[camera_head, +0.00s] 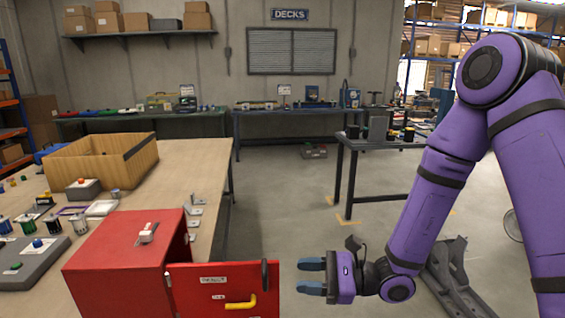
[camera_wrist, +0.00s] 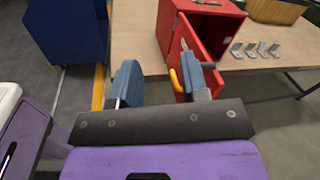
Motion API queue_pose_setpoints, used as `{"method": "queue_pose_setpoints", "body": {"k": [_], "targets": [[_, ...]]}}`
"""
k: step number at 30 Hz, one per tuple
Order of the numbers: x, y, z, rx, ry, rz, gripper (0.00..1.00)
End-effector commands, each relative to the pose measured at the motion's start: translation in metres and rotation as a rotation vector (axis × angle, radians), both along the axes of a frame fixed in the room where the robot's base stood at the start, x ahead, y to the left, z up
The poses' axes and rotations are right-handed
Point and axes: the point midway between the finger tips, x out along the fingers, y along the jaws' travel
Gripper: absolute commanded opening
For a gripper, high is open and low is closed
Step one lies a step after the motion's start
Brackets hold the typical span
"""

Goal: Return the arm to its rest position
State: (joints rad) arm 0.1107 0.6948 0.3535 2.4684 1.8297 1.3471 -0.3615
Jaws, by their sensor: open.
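My purple arm (camera_head: 433,190) comes in from the right in the head view, bent at a high elbow. My gripper (camera_head: 312,276) is at the lower middle, pointing left, with its two blue-grey fingers apart and nothing between them. It is just right of the open door (camera_head: 205,288) of a red cabinet (camera_head: 115,265), with a gap to the door's edge. In the wrist view my gripper (camera_wrist: 165,85) is open and empty, and the red cabinet (camera_wrist: 212,30) with its open door lies beyond the fingers. The door's yellow handle (camera_head: 241,302) is free of the fingers.
The wooden table (camera_head: 190,155) carries a cardboard-coloured bin (camera_head: 105,163), small metal brackets (camera_head: 196,210) and several small parts. A dark workbench (camera_head: 345,145) stands behind my arm. The floor (camera_head: 280,200) between table and workbench is clear. A blue bin-like block (camera_wrist: 65,30) shows in the wrist view.

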Motion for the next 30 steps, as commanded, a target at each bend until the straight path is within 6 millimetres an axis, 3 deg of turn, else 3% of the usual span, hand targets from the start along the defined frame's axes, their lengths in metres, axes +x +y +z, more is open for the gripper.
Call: {"method": "queue_pose_setpoints", "body": {"k": [3,12,30], "targets": [[-0.013,-0.005,0.024,-0.051,-0.090,0.098,0.41],[-0.048,-0.025,0.067,-0.219,-0.300,0.324,0.41],[-0.108,-0.096,0.127,-0.694,-0.707,0.645,0.41]]}}
